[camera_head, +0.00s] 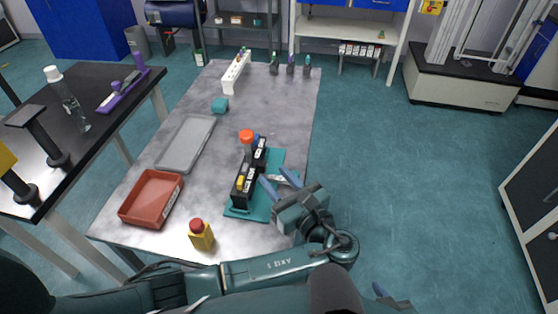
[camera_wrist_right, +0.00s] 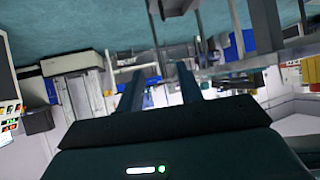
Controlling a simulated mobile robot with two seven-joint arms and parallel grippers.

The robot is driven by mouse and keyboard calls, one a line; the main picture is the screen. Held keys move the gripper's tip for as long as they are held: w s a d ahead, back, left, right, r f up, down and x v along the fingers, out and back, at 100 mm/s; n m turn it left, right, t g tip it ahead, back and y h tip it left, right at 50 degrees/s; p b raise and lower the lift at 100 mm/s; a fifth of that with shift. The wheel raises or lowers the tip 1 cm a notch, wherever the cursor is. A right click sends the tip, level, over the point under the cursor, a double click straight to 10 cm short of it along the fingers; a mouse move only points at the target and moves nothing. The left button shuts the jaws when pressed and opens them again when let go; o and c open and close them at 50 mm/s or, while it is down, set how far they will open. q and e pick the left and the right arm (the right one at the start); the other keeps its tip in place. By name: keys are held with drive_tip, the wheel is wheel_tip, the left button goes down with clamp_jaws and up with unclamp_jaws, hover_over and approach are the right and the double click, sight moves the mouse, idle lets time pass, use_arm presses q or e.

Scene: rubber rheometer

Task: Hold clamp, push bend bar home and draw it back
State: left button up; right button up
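The clamp fixture (camera_head: 243,184) is a black block with yellow and white labels, standing on a teal base plate (camera_head: 262,208). An orange-red knob (camera_head: 246,135) rises at its far end, with a small blue part beside it. I cannot make out the bend bar for certain. My left gripper (camera_head: 275,177) is just right of the fixture, over the plate. Its blue fingers are apart, with a small pale piece seen between them; I see no grip. My right gripper (camera_wrist_right: 160,88) is open and empty, away from the fixture; only a fingertip shows at the head view's bottom edge.
A red-brown tray (camera_head: 151,222), a grey tray (camera_head: 163,160) and a teal block (camera_head: 220,105) lie on the grey table's left side. A white rack (camera_head: 236,74) and several small bottles stand at the far end.

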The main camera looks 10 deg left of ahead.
sight(249, 148)
drive_tip(key=w+a+r+n+t+y, duration=0.3)
drive_tip(key=w+r+n, duration=0.2)
drive_tip(key=w+r, duration=0.45)
drive_tip(key=w+a+r+n+t+y, duration=0.2)
drive_tip(key=w+r+n+t+y, duration=0.15)
drive_tip(key=w+r+n, duration=0.55)
drive_tip(key=w+a+r+n+g+y, duration=0.1)
drive_tip(key=w+a+r+n+y, duration=0.45)
drive_tip(key=r, duration=0.25)
drive_tip(key=s+a+r+n+g+y, duration=0.1)
drive_tip(key=a+r+n+g+y, duration=0.1)
drive_tip(key=a+n+g, duration=0.6)
drive_tip(key=a+r+n+g+y, duration=0.25)
drive_tip(key=n+g, duration=0.35)
drive_tip(key=n, duration=0.6)
drive_tip(key=s+a+f+n+g+h, duration=0.2)
drive_tip(key=a+f+n+g+h, duration=0.1)
drive_tip(key=f+n+g+h, duration=0.25)
use_arm(q)
drive_tip(key=x, duration=1.3)
use_arm(e)
drive_tip(key=w+d+f+n+t+h, duration=0.2)
drive_tip(key=w+d+f+n+h, duration=0.2)
drive_tip(key=d+f+h, duration=0.5)
drive_tip(key=n+h, duration=0.1)
drive_tip(key=n, duration=0.1)
drive_tip(key=shift+w+f+n+t+h, duration=0.2)
drive_tip(key=shift+n+t+h, duration=0.1)
drive_tip(key=shift+t, duration=0.1)
